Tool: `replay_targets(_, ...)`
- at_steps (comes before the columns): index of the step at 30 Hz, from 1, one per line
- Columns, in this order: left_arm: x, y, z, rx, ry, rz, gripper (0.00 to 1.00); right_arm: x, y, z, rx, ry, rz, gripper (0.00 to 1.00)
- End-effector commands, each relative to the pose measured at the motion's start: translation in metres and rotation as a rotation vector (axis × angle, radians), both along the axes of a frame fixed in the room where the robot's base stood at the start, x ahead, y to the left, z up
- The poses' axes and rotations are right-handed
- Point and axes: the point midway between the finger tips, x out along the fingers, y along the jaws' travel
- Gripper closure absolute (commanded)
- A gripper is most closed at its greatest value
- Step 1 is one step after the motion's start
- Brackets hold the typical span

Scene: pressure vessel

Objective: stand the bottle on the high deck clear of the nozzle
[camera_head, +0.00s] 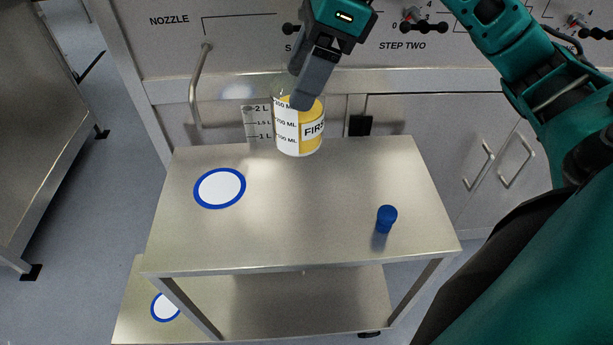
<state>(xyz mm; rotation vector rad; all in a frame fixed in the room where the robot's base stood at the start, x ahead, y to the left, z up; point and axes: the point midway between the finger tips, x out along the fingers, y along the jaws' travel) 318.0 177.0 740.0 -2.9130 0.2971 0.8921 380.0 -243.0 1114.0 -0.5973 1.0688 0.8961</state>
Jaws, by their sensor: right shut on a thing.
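A clear bottle (286,132) with a white scale, yellow contents and a label starting "FIRS" is upright in my right gripper (303,100). The gripper is shut on its upper part, and its fingers hide some of the bottle. The bottle's base shows over the back edge of the high deck (300,215); I cannot tell if it touches the deck. The nozzle (196,88), a bent metal pipe, is on the panel to the left, apart from the bottle. My left gripper is not in view.
A blue-rimmed white disc (220,188) marks the deck's left side. A blue cap (386,216) stands at the right. A clear graduated vessel (257,128) shows behind the bottle. The deck's middle is clear. A second disc (165,307) lies on the lower deck.

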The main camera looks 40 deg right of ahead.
Motion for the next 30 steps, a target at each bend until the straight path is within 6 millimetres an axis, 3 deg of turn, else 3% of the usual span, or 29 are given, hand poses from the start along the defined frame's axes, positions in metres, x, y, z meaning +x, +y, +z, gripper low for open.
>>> replay_targets(15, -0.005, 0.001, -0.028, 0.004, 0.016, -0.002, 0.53, -0.002, 0.0, -0.128, -0.001, 0.007, 0.0, 0.78)
replay_targets(30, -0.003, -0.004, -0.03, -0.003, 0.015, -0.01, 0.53, -0.001, 0.0, -0.184, 0.001, 0.005, 0.0, 0.78)
